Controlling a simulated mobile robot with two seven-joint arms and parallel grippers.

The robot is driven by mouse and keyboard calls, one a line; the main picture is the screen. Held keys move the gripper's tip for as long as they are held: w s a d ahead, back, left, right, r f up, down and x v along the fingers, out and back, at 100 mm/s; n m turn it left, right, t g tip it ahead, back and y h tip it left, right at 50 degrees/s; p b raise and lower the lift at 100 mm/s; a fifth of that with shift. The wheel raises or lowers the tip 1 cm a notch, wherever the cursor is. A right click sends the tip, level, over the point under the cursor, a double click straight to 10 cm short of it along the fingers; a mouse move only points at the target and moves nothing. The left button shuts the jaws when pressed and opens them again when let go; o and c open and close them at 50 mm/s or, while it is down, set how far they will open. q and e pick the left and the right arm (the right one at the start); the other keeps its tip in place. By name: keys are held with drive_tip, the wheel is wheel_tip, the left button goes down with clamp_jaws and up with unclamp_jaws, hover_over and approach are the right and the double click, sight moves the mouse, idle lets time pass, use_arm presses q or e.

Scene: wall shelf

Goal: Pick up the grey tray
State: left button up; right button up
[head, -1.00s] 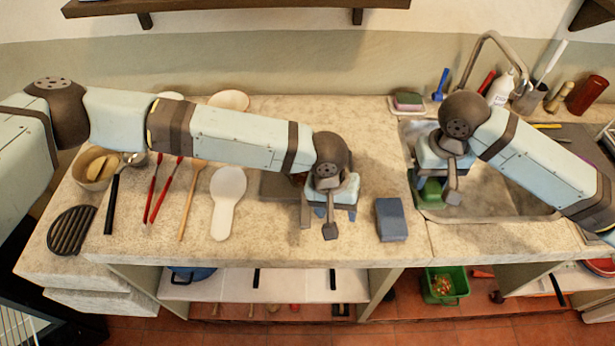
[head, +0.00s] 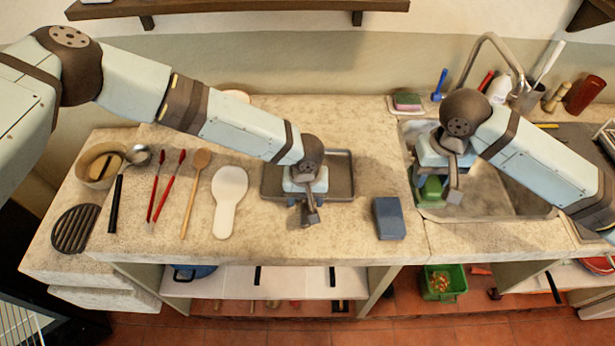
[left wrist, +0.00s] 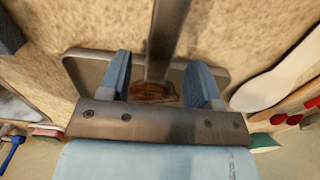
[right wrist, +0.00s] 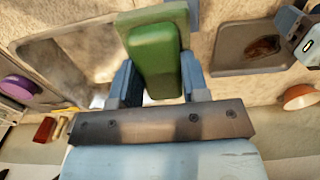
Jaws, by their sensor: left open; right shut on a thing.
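The grey tray (head: 342,172) lies flat on the counter in the head view, with a brown patch inside it. It also shows in the left wrist view (left wrist: 88,72) and the right wrist view (right wrist: 228,62). My left gripper (head: 307,205) is open and empty above the tray's front part, hiding some of it. In the left wrist view, the tray spans behind both fingers (left wrist: 160,72); I cannot tell how high they are above it. My right gripper (right wrist: 160,78) is shut on a green block (right wrist: 153,55) over the sink's left side.
A blue-grey block (head: 390,218) lies right of the tray, and a white spoon rest (head: 229,195) lies close on its left. Several utensils and a bowl (head: 88,170) are further left. The sink (head: 500,195) and tap (head: 490,45) are at right.

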sight(306, 202)
use_arm(q)
wheel_tip(306, 202, down, 4)
drive_tip(key=shift+d+f+p, duration=0.1)
drive_tip(key=shift+f+p, duration=0.05)
drive_tip(key=shift+p, duration=0.15)
use_arm(e)
drive_tip(key=shift+r, duration=0.5)
use_arm(q)
clamp_jaws()
